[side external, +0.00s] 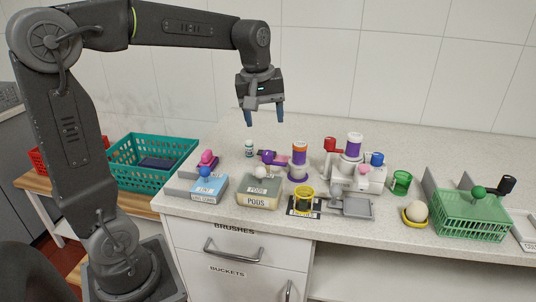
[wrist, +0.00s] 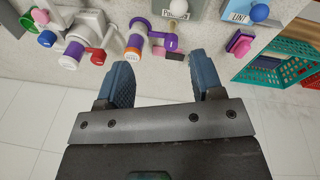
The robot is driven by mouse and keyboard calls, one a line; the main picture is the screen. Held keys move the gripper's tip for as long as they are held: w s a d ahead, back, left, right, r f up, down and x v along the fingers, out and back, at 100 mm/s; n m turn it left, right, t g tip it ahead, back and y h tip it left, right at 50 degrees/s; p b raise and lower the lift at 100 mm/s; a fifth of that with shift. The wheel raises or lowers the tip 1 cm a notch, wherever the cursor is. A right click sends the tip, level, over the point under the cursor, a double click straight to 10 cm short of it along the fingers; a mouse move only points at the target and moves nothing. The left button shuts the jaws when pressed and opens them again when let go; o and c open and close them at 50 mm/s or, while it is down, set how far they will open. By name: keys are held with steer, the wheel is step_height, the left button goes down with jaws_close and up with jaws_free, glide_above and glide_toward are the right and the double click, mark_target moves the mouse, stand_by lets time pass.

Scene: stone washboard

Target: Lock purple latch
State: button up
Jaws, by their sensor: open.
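The purple latch (side external: 268,157) is a small purple piece with a rounded knob, low at the back of the stone counter (side external: 400,140). In the wrist view my gripper (wrist: 163,72) shows both fingers apart, touching nothing. Whether the latch is locked cannot be told.
A white cylinder with orange and purple bands (side external: 299,160) stands right of the latch. A pink knob (side external: 208,158) and blue box (side external: 208,188) are left, a pods box (side external: 258,194) in front. A white device (side external: 355,172) and green basket (side external: 470,215) are right; a teal crate (side external: 150,175) is left.

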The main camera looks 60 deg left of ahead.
mark_target(268, 152)
steer(key=w+a+f+n+g, duration=0.2)
steer(key=w+a+f+n, duration=0.2)
steer(key=w+a+n, duration=0.45)
steer(key=shift+m+h, duration=0.3)
steer(key=shift+m, duration=0.45)
steer(key=f, duration=0.4)
steer(key=s+f, duration=0.1)
steer(key=f, duration=0.4)
steer(key=a+f, duration=0.1)
steer(key=f, duration=0.3)
steer(key=shift+s+f, duration=0.15)
steer(key=shift+f, duration=0.15)
steer(key=shift+c, duration=0.4)
steer(key=c, duration=0.8)
steer(key=shift+c, duration=0.2)
